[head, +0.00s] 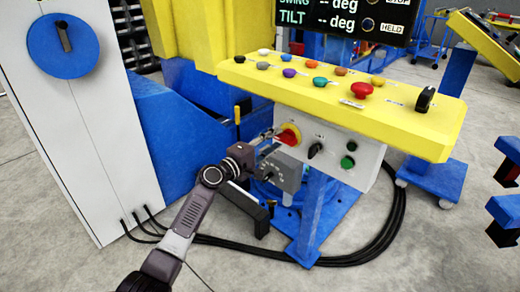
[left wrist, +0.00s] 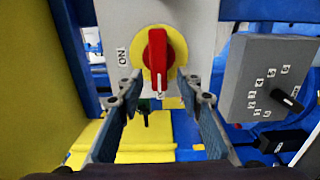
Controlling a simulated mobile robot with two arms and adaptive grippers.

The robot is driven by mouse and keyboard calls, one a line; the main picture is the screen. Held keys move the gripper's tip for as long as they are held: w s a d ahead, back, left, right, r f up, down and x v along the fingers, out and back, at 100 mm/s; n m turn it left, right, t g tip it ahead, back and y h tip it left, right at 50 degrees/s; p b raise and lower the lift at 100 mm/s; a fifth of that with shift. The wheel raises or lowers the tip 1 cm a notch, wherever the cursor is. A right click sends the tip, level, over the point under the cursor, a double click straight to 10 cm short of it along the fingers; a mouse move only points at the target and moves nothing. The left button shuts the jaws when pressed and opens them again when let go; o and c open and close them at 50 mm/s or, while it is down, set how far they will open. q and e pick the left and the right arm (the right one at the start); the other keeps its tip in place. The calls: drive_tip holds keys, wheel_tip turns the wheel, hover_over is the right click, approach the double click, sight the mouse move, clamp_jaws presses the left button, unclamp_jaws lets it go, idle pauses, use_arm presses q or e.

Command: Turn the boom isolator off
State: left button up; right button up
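A red rotary handle on a yellow disc, the isolator switch (head: 289,135), is on the white box under the yellow console. In the left wrist view the red handle (left wrist: 157,52) stands upright in the picture, its white-marked end pointing down at a small label partly hidden. An ON label (left wrist: 122,57) lies left of the disc. My left gripper (head: 268,141) is close in front of the switch. In the left wrist view its fingers (left wrist: 160,92) are spread, one on each side of the handle's lower end, with gaps and no visible contact. My right gripper is not in view.
A grey selector box (head: 283,172) hangs just below the switch; it is at the right in the wrist view (left wrist: 268,80). A black knob (head: 315,150) and green button (head: 347,162) sit beside the switch. A white cabinet (head: 85,130) stands left. Black cables cross the floor.

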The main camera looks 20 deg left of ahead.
use_arm(q)
drive_tip(key=v, duration=1)
drive_tip(key=shift+s, duration=0.25)
drive_tip(key=shift+a, duration=0.1)
